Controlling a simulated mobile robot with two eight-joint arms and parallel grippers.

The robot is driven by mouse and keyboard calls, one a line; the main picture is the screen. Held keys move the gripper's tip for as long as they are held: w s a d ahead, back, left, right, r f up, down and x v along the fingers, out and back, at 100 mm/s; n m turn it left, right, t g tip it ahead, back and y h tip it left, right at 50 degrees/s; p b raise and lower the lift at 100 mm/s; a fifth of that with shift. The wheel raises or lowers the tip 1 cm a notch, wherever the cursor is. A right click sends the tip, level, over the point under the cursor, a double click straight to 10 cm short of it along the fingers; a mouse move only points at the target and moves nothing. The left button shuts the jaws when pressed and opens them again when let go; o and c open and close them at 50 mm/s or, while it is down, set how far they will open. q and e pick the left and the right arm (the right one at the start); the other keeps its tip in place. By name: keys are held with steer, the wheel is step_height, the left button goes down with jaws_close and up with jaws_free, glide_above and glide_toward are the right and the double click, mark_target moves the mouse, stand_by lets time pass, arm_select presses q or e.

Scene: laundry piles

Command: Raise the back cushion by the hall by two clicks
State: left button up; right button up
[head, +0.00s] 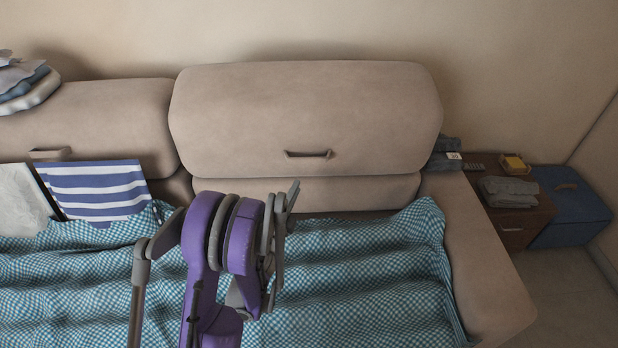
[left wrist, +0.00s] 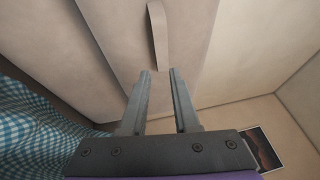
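Two beige back cushions line the sofa. The right back cushion (head: 305,110) stands higher than the left back cushion (head: 105,115), with a band of backrest showing below it. A pull handle (head: 309,154) sits low on its front; a strap-like handle (left wrist: 158,38) also shows in the left wrist view. My purple left gripper (head: 288,196) is in front of and below the right cushion. In the left wrist view its two fingers (left wrist: 160,75) are apart with nothing between them, short of the handle. My right gripper is in neither view. No label shows which cushion is by the hall.
A teal checked blanket (head: 350,275) covers the seat. A striped cloth (head: 97,190) leans at left, and folded cloths (head: 27,85) lie on the left cushion.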

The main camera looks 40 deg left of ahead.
arm_select(q)
steer(key=s+d+n+g+h, duration=0.2)
steer(key=s+d+n+g, duration=0.3)
steer(key=d+n+g, duration=0.45)
steer(key=s+d+f+n+g+h, duration=0.2)
steer(key=s+d+n+g+h, duration=0.3)
steer(key=s+d, duration=1.2)
step_height(320, 180, up, 16)
steer(key=w+a+t+y+p, duration=0.1)
steer(key=p, duration=1.3)
steer(key=shift+w+f+n, duration=0.15)
steer(key=shift+w+n, duration=0.05)
steer(key=shift+n, duration=0.15)
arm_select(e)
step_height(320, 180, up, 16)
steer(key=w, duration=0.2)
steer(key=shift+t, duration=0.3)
arm_select(q)
steer(key=shift+s+a, duration=0.1)
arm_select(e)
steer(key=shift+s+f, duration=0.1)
